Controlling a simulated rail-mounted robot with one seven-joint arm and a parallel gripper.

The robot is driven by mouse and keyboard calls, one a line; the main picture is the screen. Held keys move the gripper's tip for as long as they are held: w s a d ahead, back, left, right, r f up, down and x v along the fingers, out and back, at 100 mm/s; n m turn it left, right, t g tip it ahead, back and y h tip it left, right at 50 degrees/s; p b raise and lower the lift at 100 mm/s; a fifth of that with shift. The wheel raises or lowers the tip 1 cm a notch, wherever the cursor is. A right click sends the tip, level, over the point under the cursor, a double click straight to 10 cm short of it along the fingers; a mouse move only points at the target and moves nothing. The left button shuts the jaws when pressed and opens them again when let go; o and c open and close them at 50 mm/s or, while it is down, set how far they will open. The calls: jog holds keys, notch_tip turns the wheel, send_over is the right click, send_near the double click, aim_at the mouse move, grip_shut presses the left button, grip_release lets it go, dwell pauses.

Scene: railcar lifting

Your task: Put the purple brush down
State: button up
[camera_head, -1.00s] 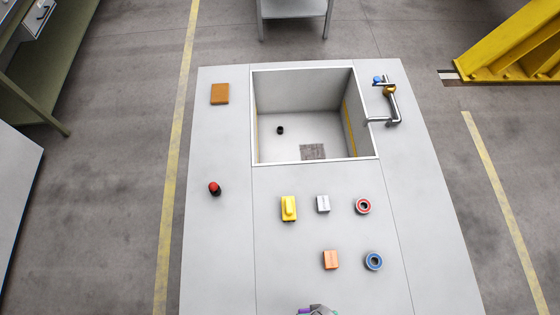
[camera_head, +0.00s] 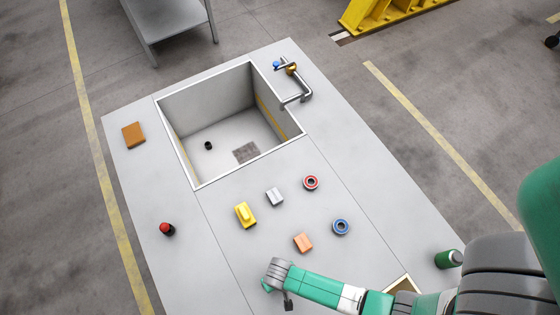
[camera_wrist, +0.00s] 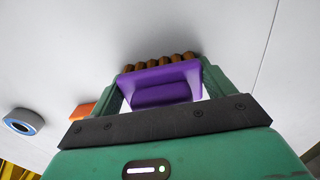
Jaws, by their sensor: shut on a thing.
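In the wrist view, the purple brush (camera_wrist: 160,83) sits between the two fingers of my gripper (camera_wrist: 160,92), which is shut on it. The brush's brown bristles (camera_wrist: 160,60) face away from my palm, toward the grey worktop. A shadow lies around the bristles; I cannot tell whether they touch the surface. In the head view, my gripper (camera_head: 267,286) is over the near part of the worktop (camera_head: 205,275), below the yellow brush-like block. My wrist hides the purple brush there.
A yellow block (camera_head: 245,215), a white block (camera_head: 274,197), an orange block (camera_head: 303,242), a red ring (camera_head: 311,183) and a blue ring (camera_head: 341,227) lie beyond my gripper. A sink (camera_head: 225,150) with a faucet (camera_head: 300,92) is farther back. A red-topped object (camera_head: 167,229) stands left. Worktop left of my gripper is clear.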

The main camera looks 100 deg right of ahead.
jog(key=o, duration=1.2)
notch_tip(320, 180, up, 12)
jog(key=shift+r+p, duration=0.1)
jog(key=shift+p, duration=0.75)
